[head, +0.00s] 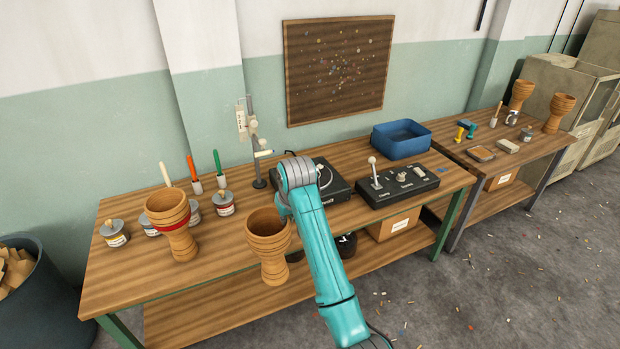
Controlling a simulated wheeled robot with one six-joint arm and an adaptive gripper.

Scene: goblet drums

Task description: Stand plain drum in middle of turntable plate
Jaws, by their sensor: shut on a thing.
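The plain drum (267,238) is an upright wooden goblet shape without a coloured band, wide bowl at the top. My gripper (283,208) is at the right side of its bowl and shut on it; the fingers are mostly hidden behind my arm. The drum shows in front of the bench's front edge, and its foot appears clear of the bench top. The turntable plate (325,176) is on a black base behind my arm, to the right of and beyond the drum. My arm hides part of the plate.
A drum with a red band (170,220) stands left on the bench (135,275) among paint tins (115,233) and brushes. A control box (397,185) and blue bin (401,138) are on the right.

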